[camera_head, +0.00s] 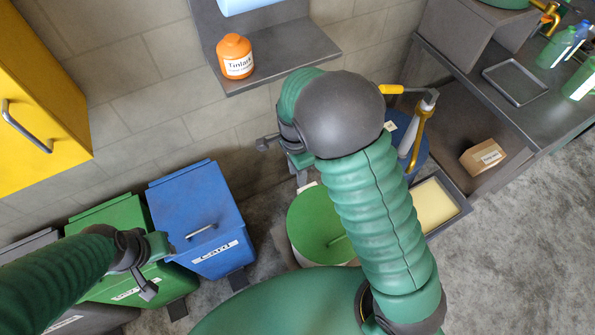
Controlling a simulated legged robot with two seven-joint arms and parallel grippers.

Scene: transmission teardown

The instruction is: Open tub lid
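A round tub with a green lid (312,218) stands on the floor at the middle, partly hidden behind my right arm. The lid lies on the tub, and a thin green handle (337,240) shows on it. My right gripper (284,164) hangs above and to the upper left of the lid, apart from it. Its fingers look spread, with nothing seen between them. My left gripper (160,268) is at the lower left, in front of the green and blue bins. Its fingers look spread and empty. It is well left of the tub.
A blue bin (195,205) and a green bin (110,215) stand left of the tub. A shelf (290,55) with an orange bottle (235,56) juts above. A blue drum with a pump (410,135) and a tray (462,203) are at right. Open floor (520,270) lies lower right.

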